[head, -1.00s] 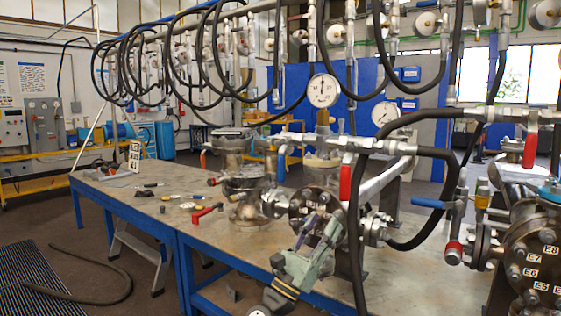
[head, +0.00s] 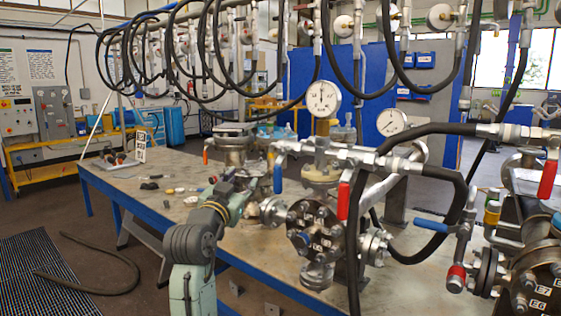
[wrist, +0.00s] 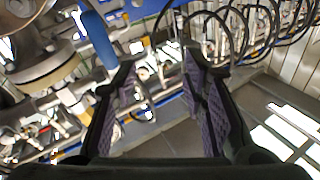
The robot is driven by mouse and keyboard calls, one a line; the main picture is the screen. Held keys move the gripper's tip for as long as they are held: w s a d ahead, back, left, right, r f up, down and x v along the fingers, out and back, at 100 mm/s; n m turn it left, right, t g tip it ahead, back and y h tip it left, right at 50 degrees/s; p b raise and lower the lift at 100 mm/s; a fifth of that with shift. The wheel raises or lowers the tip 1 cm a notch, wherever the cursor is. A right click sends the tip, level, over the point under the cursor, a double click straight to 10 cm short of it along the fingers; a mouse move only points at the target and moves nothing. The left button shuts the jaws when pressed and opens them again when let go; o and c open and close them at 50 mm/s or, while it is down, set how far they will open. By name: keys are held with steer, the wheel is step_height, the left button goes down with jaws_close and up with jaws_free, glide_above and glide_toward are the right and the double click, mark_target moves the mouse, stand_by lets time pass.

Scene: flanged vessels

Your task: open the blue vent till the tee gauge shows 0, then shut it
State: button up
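The blue vent handle (head: 278,178) hangs down from the left end of the pipe tee above the central flanged vessel (head: 312,232). A round white gauge (head: 323,98) stands over the tee; its needle points roughly upward, and the figures are too small to read. In the wrist view a blue handle (wrist: 98,40) lies just left of the left finger, outside the jaws. My gripper (wrist: 158,62) is open, with nothing between its fingers. In the head view my arm rises left of the vessel, and its fingertips are hard to make out.
A second gauge (head: 391,122) stands behind. A red handle (head: 343,200) and another blue handle (head: 432,225) are to the right. Black hoses (head: 352,250) pass in front of the vessel. The bench's left part (head: 125,178) holds small loose parts.

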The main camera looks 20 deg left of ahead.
mark_target(276, 173)
steer(key=s+d+g+h, duration=0.1)
steer(key=d+g+h, duration=0.1)
steer(key=d+h, duration=0.25)
steer(key=w+p, duration=0.1)
steer(key=w, duration=0.2)
steer(key=w+d+p, duration=0.1)
steer(key=w, duration=0.2)
steer(key=w+p, duration=0.2)
steer(key=w, duration=0.1)
steer(key=shift+w+d+r, duration=0.2)
steer(key=shift+d+r, duration=0.1)
steer(key=shift+d, duration=0.05)
steer(key=shift+w+d+f, duration=0.1)
steer(key=shift+w, duration=0.35)
jaws_close()
